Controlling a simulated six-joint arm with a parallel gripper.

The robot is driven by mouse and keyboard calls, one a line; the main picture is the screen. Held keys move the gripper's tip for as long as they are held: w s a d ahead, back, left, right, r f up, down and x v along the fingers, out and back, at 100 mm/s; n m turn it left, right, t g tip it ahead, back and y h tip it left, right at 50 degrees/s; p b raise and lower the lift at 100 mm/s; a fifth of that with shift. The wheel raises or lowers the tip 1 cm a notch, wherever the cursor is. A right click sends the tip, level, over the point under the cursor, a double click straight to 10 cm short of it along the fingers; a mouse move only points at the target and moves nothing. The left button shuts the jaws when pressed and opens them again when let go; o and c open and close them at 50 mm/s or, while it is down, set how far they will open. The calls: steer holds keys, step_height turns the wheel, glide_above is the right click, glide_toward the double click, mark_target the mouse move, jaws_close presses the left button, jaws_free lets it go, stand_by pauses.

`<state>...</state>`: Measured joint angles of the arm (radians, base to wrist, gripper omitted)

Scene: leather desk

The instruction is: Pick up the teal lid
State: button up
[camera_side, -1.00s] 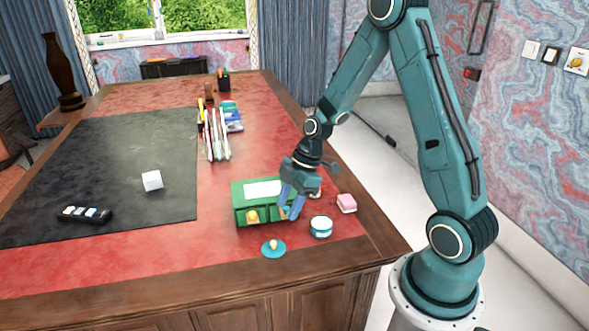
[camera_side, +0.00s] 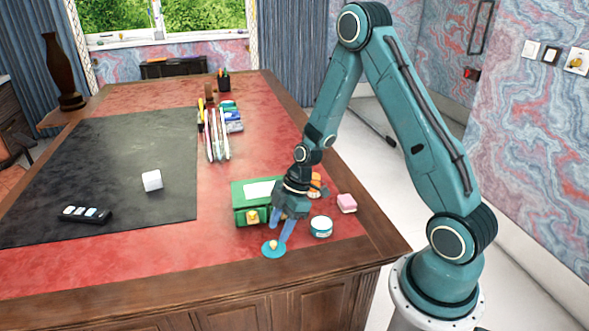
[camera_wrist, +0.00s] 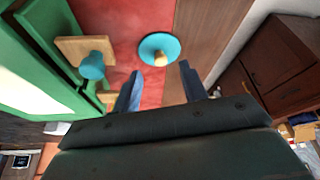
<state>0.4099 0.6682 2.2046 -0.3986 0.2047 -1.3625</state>
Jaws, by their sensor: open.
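The teal lid (camera_side: 268,251) is a flat round disc with a small tan knob, lying on the red leather near the desk's front edge. In the wrist view the lid (camera_wrist: 150,47) lies beyond the fingertips, its knob (camera_wrist: 160,57) nearly between them. My gripper (camera_side: 280,236) is open, pointing down, with its blue fingers just above and behind the lid. In the wrist view the gripper (camera_wrist: 158,72) has nothing between its fingers. I cannot tell whether a finger touches the lid in the side view.
A teal and white round jar (camera_side: 321,227) and a pink block (camera_side: 347,203) sit to the right. An orange object (camera_side: 316,184) is behind my gripper. The red leather left of the lid is clear.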

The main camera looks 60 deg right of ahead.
mark_target(273, 243)
steer(key=shift+x, duration=2.05)
steer(key=shift+c, duration=0.2)
jaws_close()
